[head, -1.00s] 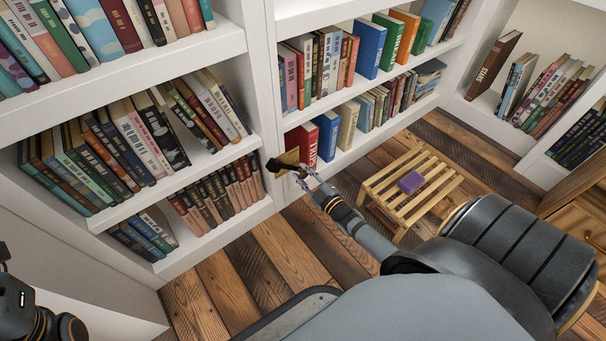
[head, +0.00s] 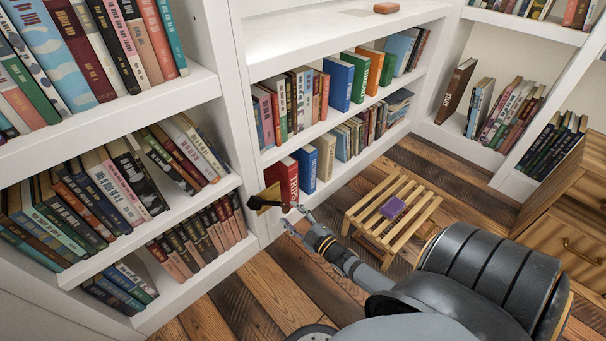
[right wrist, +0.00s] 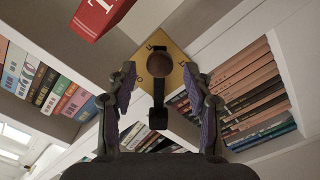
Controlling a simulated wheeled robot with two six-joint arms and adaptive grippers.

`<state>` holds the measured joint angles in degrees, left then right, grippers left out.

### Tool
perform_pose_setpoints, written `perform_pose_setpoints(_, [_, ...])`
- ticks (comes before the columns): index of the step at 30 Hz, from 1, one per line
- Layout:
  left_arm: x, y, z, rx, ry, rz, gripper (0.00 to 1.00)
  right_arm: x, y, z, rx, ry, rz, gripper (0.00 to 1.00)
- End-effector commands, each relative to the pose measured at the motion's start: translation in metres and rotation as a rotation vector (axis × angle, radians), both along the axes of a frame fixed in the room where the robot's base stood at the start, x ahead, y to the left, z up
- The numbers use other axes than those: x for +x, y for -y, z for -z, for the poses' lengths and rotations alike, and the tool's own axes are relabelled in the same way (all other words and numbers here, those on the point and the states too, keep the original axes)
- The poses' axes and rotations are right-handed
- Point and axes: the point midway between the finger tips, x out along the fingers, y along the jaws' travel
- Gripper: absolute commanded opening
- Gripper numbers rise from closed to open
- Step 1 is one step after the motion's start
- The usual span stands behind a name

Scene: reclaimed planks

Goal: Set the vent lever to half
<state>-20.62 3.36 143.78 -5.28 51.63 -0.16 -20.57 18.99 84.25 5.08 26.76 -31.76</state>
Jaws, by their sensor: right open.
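The vent lever (right wrist: 158,92) is a dark bar with a round hub on a brass plate (right wrist: 174,52), mounted on a white bookcase upright. In the right wrist view the bar runs down from the hub toward my gripper. A few dark letters show on the plate, too small to read surely. In the head view the plate (head: 268,195) is seen nearly edge-on. My right gripper (head: 290,217) is open just in front of it. In the right wrist view its two purple-padded fingers stand on either side of the lever, with gaps both sides. My left gripper is out of view.
White shelves (head: 190,88) full of books flank the lever. A red book (head: 282,180) stands close beside it. A slatted wooden stool (head: 372,205) with a purple block (head: 393,208) stands on the plank floor to the right. A wooden drawer cabinet (head: 570,225) is at far right.

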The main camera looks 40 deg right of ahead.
Motion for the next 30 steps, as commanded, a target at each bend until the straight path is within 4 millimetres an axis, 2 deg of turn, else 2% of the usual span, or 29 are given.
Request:
perform_pose_setpoints(1, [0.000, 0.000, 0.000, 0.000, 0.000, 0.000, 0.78, -0.014, 0.001, 0.002, -0.001, -0.005, -0.002, 0.51])
perform_pose_setpoints(6, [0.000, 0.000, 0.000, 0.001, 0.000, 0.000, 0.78, -0.054, 0.004, 0.001, -0.001, -0.003, -0.002, 0.51])
perform_pose_setpoints(12, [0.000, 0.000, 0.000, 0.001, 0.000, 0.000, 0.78, -0.082, 0.006, 0.000, 0.000, 0.000, -0.001, 0.51])
perform_pose_setpoints(30, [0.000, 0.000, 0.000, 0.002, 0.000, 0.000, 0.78, -0.086, 0.007, 0.000, -0.001, 0.001, -0.001, 0.51])
